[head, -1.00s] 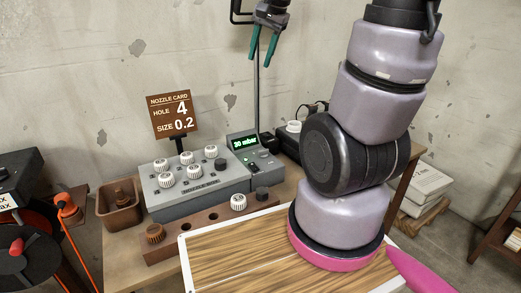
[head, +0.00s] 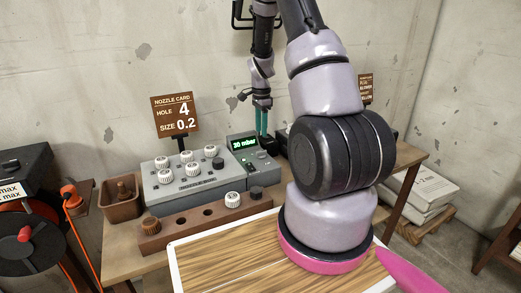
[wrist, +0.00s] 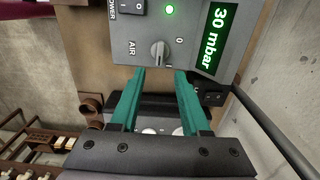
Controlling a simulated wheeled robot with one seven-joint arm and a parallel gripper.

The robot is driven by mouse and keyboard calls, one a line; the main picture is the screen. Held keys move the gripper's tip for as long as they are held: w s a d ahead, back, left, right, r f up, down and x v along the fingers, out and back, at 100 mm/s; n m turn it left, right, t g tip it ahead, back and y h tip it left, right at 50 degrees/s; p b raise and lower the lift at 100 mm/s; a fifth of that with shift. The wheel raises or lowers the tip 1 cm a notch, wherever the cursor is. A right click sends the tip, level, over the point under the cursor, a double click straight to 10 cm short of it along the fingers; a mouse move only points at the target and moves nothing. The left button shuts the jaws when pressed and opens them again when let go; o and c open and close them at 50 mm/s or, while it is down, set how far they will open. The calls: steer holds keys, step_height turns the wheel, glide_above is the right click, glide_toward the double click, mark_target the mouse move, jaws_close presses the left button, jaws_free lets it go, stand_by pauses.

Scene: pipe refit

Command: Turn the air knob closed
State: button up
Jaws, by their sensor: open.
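The air knob (wrist: 157,52) is a small grey knob on the grey control unit (wrist: 205,15), with a pale pointer line. "AIR" is printed to its left and "0" to its right. A green light is lit above it, and the display (wrist: 216,40) reads 30 mbar. My gripper (wrist: 160,73) is open, its two teal fingers apart with nothing between them. The knob shows just beyond the fingertips, between them in the picture; I cannot tell the remaining gap.
A grey nozzle rack (head: 195,180) with several white knobs stands left of the unit. A wooden holder (head: 190,228) lies in front, with a wooden board (head: 235,260) nearer. A brown card (head: 175,113) stands behind the rack; another card (head: 366,88) is at the right.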

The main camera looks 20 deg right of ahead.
mark_target(261, 154)
step_height(261, 154, down, 9)
steer(key=shift+f, duration=0.2)
stand_by(0.3)
jaws_close()
